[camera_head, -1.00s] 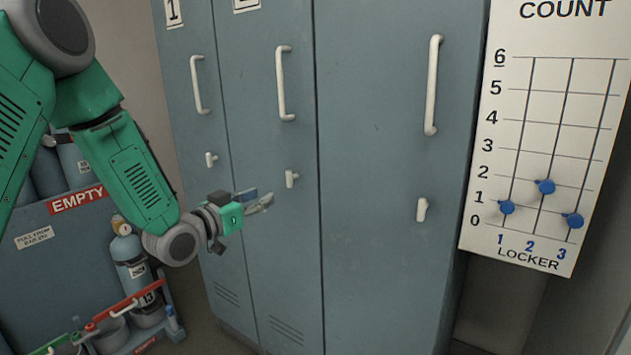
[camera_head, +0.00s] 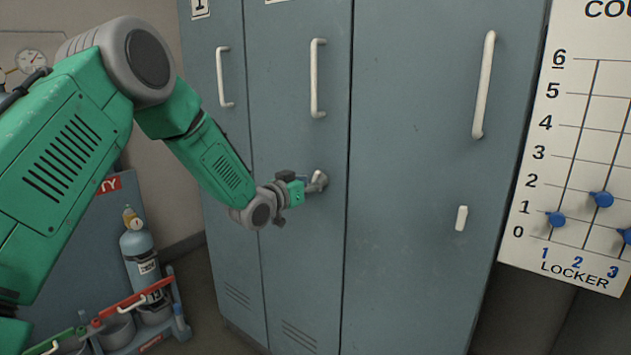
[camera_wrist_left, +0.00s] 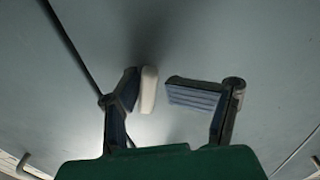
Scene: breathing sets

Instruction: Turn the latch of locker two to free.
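Locker two (camera_head: 300,240) is the middle door, with a long white handle (camera_head: 315,78). Its small white latch (camera_head: 321,178) is below the handle, partly hidden by my left gripper (camera_head: 315,185). In the left wrist view the latch (camera_wrist_left: 149,90) stands between the two open fingers of the left gripper (camera_wrist_left: 160,90). It is close against the left finger, and a gap separates it from the right finger. I cannot tell whether it touches. The latch's turn angle is hard to read. My right gripper is not in view.
Locker one (camera_head: 222,180) is on the left and locker three (camera_head: 410,250) on the right, with its own latch (camera_head: 461,218). A count board (camera_head: 575,150) with blue sliders hangs at right. A gas cylinder (camera_head: 139,255) stands in a rack at lower left.

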